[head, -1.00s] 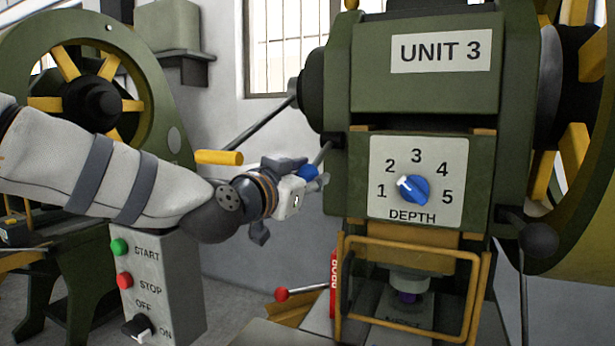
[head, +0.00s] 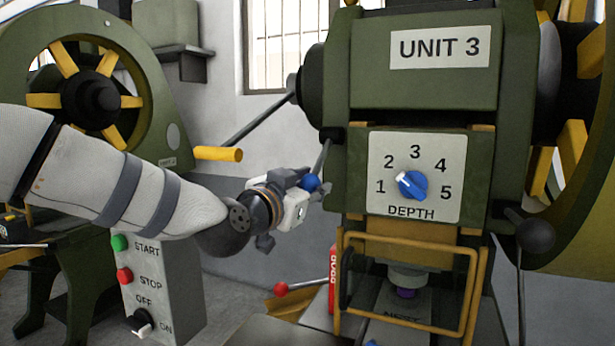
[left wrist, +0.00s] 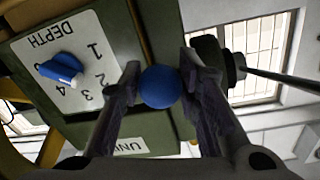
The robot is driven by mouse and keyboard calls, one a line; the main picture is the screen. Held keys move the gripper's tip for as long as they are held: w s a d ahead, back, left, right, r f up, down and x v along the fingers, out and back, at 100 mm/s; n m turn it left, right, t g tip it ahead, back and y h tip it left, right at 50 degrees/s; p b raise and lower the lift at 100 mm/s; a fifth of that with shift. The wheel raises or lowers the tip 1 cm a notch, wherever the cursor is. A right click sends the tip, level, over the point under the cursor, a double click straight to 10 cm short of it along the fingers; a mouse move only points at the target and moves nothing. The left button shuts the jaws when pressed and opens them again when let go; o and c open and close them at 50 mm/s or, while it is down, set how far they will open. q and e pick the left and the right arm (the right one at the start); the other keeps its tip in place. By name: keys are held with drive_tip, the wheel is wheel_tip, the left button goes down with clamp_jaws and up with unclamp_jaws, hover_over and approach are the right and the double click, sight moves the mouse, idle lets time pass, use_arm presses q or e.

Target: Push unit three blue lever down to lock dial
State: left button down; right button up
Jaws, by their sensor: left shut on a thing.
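The unit three machine (head: 425,90) is green, with a white depth plate and a blue dial (head: 412,185) whose white pointer is between 1 and 2. The dial also shows in the left wrist view (left wrist: 62,70). The blue lever knob (head: 311,183) is on a thin rod at the machine's left side; the rod slopes down and left from a dark pivot. My left gripper (head: 308,197) is shut on this knob. In the left wrist view the blue knob (left wrist: 160,87) sits between both fingers. My right gripper is not in view.
A yellow-handled lever (head: 218,154) is left of the held knob, and a red-knobbed lever (head: 281,289) is below it. A yellow guard frame (head: 415,240) stands under the dial. A grey control box (head: 158,290) is at lower left. A black-knobbed lever (head: 536,236) is at right.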

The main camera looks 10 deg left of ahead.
use_arm(q)
drive_tip(key=shift+w+d+f, duration=0.2)
drive_tip(key=shift+w+f, duration=0.4)
drive_tip(key=shift+f, duration=0.05)
drive_tip(key=shift+w+d+f, duration=0.2)
drive_tip(key=shift+w+f, duration=0.35)
drive_tip(key=shift+f, duration=0.15)
drive_tip(key=shift+w+d+f, duration=0.2)
drive_tip(key=shift+w+f, duration=0.4)
drive_tip(key=shift+f, duration=0.05)
drive_tip(key=c, duration=1.2)
unclamp_jaws()
drive_tip(key=shift+w, duration=0.15)
drive_tip(key=shift+r, duration=0.15)
